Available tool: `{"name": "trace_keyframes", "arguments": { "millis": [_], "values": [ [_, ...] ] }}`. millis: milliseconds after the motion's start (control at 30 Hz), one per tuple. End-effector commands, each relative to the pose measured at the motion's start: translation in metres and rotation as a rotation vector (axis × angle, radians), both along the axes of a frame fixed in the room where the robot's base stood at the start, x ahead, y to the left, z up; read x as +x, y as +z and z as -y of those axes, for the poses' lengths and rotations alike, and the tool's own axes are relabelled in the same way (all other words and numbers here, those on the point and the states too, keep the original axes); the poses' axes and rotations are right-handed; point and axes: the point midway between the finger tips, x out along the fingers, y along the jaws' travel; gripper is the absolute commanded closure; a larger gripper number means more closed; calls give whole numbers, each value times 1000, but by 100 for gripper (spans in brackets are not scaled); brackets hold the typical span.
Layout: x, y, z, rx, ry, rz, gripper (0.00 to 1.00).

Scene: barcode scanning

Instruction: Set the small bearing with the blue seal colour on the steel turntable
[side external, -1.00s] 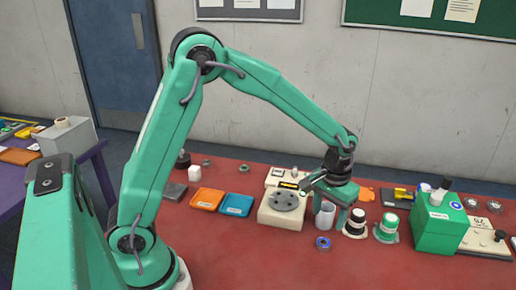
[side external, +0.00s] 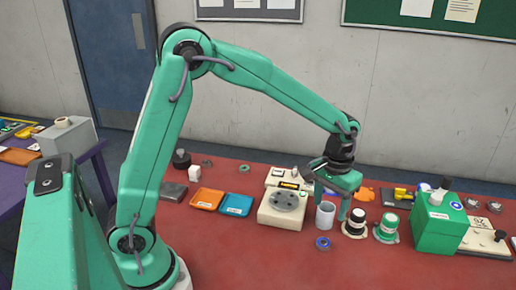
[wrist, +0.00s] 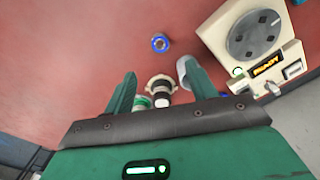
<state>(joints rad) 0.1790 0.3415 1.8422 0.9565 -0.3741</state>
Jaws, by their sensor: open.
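A small bearing with a blue seal (side external: 323,243) lies flat on the red table, in front of the white cup. It also shows in the wrist view (wrist: 160,43), ahead of the fingertips and roughly between their lines. The steel turntable (side external: 286,201) is a grey disc on a cream scanner unit, left of the cup. In the wrist view the turntable (wrist: 254,33) is at upper right, with nothing on it. My gripper (side external: 328,198) is above the table near the cup, its fingers apart and empty. Both fingers show in the wrist view (wrist: 158,70).
The white cup (side external: 325,216) stands close to my fingers. A black-and-white round device (side external: 355,223), a green-and-white one (side external: 387,228) and a green box (side external: 438,225) stand to the right. Orange (side external: 207,199) and blue (side external: 237,205) trays lie left. The table's front is clear around the bearing.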

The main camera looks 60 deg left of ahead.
Motion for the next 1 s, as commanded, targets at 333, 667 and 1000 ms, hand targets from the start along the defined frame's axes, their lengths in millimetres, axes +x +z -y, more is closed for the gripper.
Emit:
{"name": "trace_keyframes", "arguments": {
  "millis": [333,667,1000],
  "values": [
    [-22,36,-14,-10,-23,67,43],
    [-70,86,-38,-14,-70,188,43],
    [-127,116,-58,-1,-119,312,43]
  ]
}}
